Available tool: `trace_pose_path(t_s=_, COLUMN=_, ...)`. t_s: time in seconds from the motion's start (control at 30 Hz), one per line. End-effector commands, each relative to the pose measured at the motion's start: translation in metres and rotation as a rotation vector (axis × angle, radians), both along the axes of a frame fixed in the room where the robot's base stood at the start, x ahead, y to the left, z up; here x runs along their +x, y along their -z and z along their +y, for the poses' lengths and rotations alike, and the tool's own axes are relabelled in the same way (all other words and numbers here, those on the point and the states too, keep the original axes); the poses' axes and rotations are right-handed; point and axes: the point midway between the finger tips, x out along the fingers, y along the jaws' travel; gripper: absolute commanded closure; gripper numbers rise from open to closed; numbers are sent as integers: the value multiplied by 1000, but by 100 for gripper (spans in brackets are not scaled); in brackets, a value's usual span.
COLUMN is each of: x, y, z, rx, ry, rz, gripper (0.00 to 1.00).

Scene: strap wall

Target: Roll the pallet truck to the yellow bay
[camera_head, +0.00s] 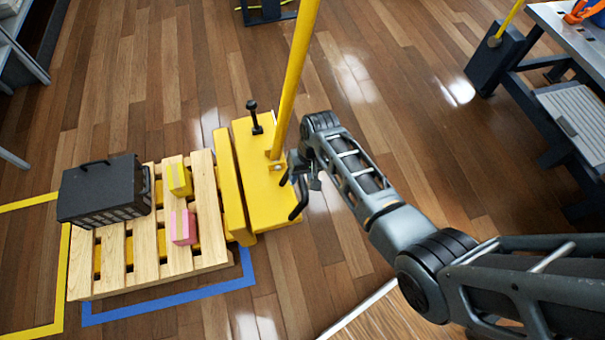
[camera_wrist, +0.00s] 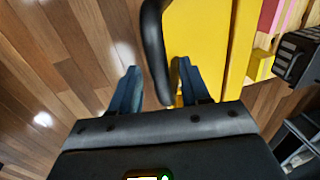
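The yellow pallet truck (camera_head: 268,195) stands near the middle of the head view, with a tall yellow pole and a black curved handle (camera_head: 301,204) at its right side. Its wooden pallet (camera_head: 115,262) carries a black crate (camera_head: 100,192), a yellow box (camera_head: 179,180) and a pink box (camera_head: 183,227). The yellow bay (camera_head: 62,285) is a floor outline at the left, partly cut off. My gripper (camera_head: 299,178) is at the handle. In the wrist view, its two blue fingers (camera_wrist: 158,78) are apart with the black handle between them, closer to the right finger.
A blue floor outline (camera_head: 170,300) shows around the pallet's front and right edges. A workbench (camera_head: 560,50) stands at the upper right, and shelving (camera_head: 22,50) at the upper left. The wooden floor behind the truck is largely clear.

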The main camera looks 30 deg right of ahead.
Motion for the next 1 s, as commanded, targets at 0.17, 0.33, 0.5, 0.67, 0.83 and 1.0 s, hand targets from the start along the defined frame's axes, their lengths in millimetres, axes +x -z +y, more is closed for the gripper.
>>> trace_pose_path(t_s=0.17, x=0, y=0, z=0, rx=0, ry=0, rz=0, gripper=72)
trace_pose_path(t_s=0.33, x=0, y=0, z=0, rx=0, ry=0, rz=0, gripper=88)
trace_pose_path(t_s=0.5, x=0, y=0, z=0, rx=0, ry=0, rz=0, gripper=100)
trace_pose_path(t_s=0.67, x=0, y=0, z=0, rx=0, ry=0, rz=0, gripper=100)
trace_pose_path(t_s=0.83, x=0, y=0, z=0, rx=0, ry=0, rz=0, gripper=100)
trace_pose_path(t_s=1.0, x=2, y=0, z=5, rx=0, ry=-1, rz=0, gripper=100)
